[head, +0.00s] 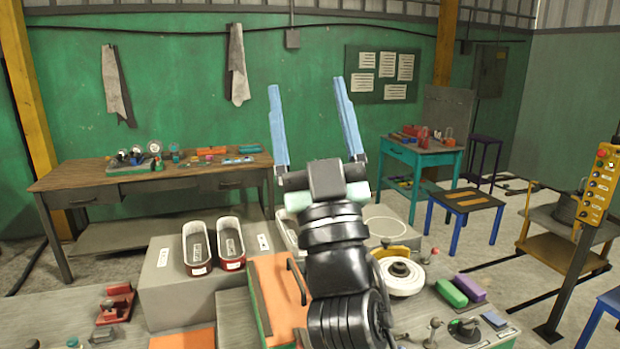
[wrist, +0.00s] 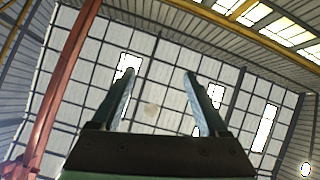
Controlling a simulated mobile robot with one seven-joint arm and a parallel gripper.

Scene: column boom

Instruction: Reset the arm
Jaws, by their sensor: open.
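My gripper (head: 307,95) is raised in the middle of the head view, with its two long blue fingers pointing up and spread wide apart. Nothing is between them. My black arm rises from the bottom of the picture and hides part of the work surface behind it. In the wrist view my gripper (wrist: 158,82) shows two fingers apart against the ceiling, with nothing held.
A grey block bears red-and-white oval containers (head: 213,245) left of my arm. Right of it are a white round dish (head: 402,284), a green block (head: 451,292) and a purple block (head: 470,288). A wooden bench (head: 80,180) and teal table (head: 425,158) stand behind.

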